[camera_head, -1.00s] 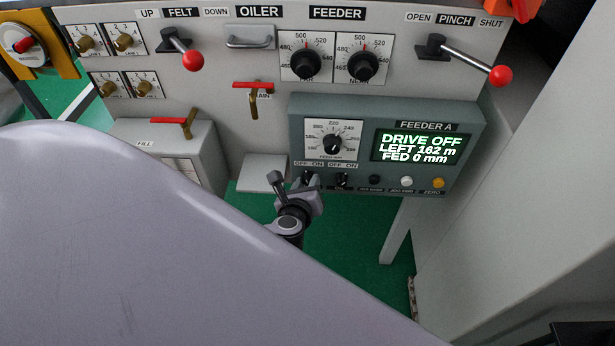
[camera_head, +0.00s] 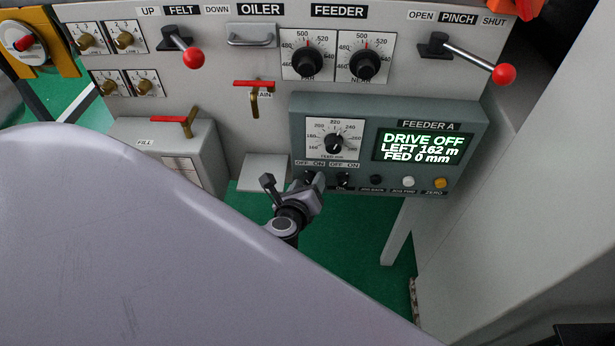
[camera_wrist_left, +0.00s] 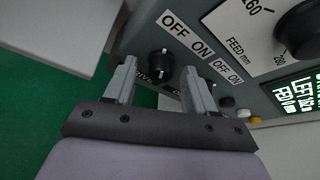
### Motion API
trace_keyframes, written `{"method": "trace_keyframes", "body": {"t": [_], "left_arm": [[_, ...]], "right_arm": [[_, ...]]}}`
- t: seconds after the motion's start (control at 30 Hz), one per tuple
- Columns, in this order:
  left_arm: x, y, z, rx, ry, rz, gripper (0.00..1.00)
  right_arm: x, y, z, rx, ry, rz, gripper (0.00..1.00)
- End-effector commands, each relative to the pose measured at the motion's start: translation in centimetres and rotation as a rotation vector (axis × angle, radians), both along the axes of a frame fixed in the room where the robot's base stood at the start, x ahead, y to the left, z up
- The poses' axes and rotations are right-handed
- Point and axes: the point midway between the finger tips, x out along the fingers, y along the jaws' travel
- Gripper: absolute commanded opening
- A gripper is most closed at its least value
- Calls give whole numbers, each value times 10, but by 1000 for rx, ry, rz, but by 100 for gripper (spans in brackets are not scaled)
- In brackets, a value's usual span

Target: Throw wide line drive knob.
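The drive knob (camera_wrist_left: 159,64) is a small black round knob on the grey-green feeder box, under an OFF ON label, with DRIVE partly readable below it. In the head view my left gripper mostly covers it. My left gripper (camera_head: 293,184) is open in front of the lower left of the box. In the left wrist view its fingertips (camera_wrist_left: 159,68) are apart, one on each side of the knob, with a gap on both sides. The display (camera_head: 421,148) reads DRIVE OFF, LEFT 162 m, FED 0 mm. My right gripper is not in view.
A second black knob (camera_head: 343,180) and several buttons sit right of the drive knob. A feed dial (camera_head: 334,142) is above. A red-handled tap (camera_head: 254,88), the fill box (camera_head: 165,140) and a pale ledge (camera_head: 264,171) are on the left. Green floor lies below.

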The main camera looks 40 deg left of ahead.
Motion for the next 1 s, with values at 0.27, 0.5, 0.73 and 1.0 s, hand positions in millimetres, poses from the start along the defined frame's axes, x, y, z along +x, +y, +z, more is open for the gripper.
{"method": "trace_keyframes", "body": {"t": [0.27,0.5,0.73,1.0], "left_arm": [[-3,-1,1,1,0,0,55],[-32,-12,12,-1,1,-1,55],[-58,-21,22,0,1,-1,55],[-64,-23,24,1,0,1,55]], "right_arm": [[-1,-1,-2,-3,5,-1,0],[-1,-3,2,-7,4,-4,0],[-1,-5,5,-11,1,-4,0],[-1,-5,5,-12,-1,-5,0]]}}
